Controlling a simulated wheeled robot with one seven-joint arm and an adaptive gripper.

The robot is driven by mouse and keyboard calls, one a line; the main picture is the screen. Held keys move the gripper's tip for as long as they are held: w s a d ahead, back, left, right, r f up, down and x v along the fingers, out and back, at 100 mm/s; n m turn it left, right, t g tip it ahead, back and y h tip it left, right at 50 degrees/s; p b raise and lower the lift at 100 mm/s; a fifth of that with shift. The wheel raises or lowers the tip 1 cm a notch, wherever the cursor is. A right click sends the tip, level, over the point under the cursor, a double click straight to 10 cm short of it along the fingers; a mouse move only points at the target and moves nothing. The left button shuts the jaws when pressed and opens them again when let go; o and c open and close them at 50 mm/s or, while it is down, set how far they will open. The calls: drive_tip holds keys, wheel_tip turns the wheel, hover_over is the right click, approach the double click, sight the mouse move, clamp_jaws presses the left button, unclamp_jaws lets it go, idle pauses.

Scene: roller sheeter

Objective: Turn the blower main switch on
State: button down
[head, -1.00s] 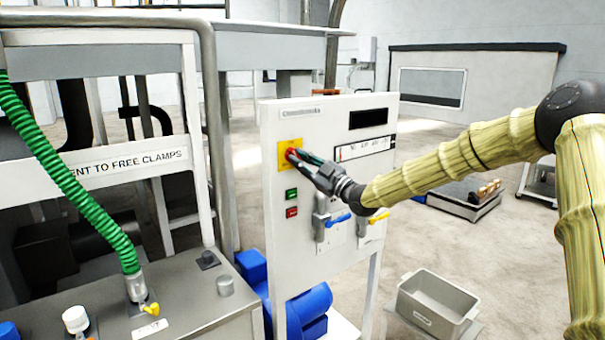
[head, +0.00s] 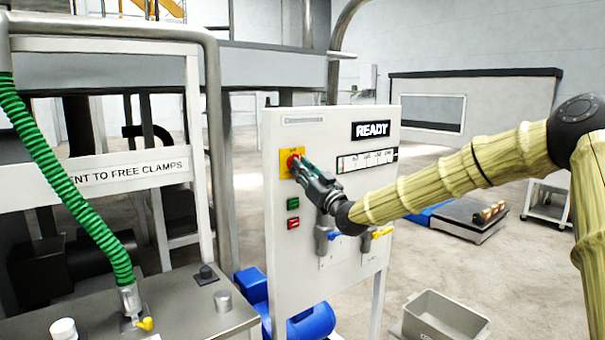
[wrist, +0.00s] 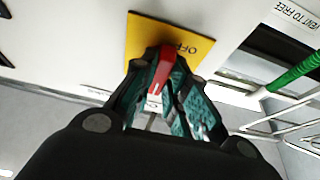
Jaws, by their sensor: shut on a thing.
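The blower main switch is a red rotary handle (wrist: 161,72) on a yellow plate (head: 287,162) at the upper left of the white control panel (head: 335,220). In the wrist view the yellow plate (wrist: 172,38) shows the word OFF beside the handle. My gripper (head: 300,168) is at the switch, its fingers shut on the red handle from both sides. The fingers (wrist: 158,80) hide part of the handle and plate. The panel's display (head: 370,130) is lit and reads READY.
Green and red buttons (head: 292,212) sit below the switch. Blue-handled (head: 332,236) and yellow-handled (head: 382,232) valves are on the panel under my arm. A grey bin (head: 440,315) stands on the floor at right. A green hose (head: 70,190) runs at left.

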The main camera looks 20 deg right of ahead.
drive_tip(key=shift+d+r, duration=0.1)
drive_tip(key=shift+r, duration=0.45)
drive_tip(key=c, duration=1.4)
unclamp_jaws()
drive_tip(key=shift+w, duration=0.1)
drive_tip(key=shift+f, duration=0.2)
drive_tip(key=shift+f, duration=0.25)
drive_tip(key=v, duration=1.2)
drive_tip(key=shift+f, duration=0.15)
